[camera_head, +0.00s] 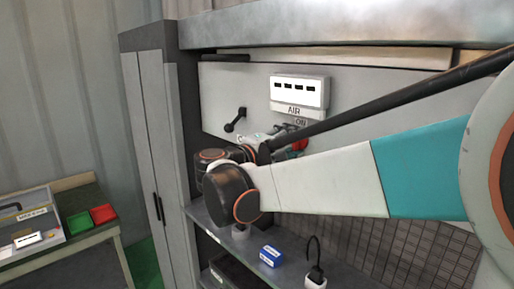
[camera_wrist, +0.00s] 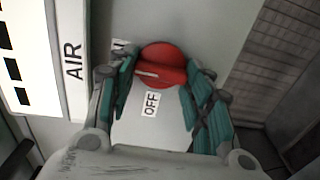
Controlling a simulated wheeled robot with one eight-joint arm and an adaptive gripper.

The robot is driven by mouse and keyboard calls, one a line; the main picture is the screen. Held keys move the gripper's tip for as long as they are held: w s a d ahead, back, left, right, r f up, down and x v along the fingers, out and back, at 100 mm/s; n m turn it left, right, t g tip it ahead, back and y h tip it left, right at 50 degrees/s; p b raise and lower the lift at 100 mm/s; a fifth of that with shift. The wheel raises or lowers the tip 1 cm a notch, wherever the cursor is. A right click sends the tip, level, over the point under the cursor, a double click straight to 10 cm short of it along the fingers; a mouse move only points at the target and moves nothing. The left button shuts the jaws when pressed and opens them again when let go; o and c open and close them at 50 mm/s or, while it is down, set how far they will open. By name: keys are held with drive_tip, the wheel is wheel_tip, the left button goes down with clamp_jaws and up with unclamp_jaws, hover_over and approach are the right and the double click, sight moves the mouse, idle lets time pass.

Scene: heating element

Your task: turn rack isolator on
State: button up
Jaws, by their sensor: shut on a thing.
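The rack isolator is a red round knob (camera_wrist: 165,58) on a pale panel in the wrist view. Its light pointer mark lies on the knob's left part, between the OFF label (camera_wrist: 150,104) below and a mostly hidden label at upper left. In the head view the knob (camera_head: 299,145) shows partly behind my arm, below the ON label (camera_head: 300,122). My gripper (camera_wrist: 161,72) is shut on the knob, with teal-sided fingers on its left and right. The exact finger contact is hard to see. In the head view the gripper is mostly hidden by my arm.
A white box marked AIR (camera_head: 298,92) is mounted close above the knob. A black lever (camera_head: 236,120) is on the panel to its left. A shelf (camera_head: 215,229) below holds a blue box (camera_head: 271,256) and a small corded item (camera_head: 316,276).

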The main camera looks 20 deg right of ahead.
drive_tip(key=shift+s, duration=0.1)
idle(0.3)
drive_tip(key=o, duration=1.1)
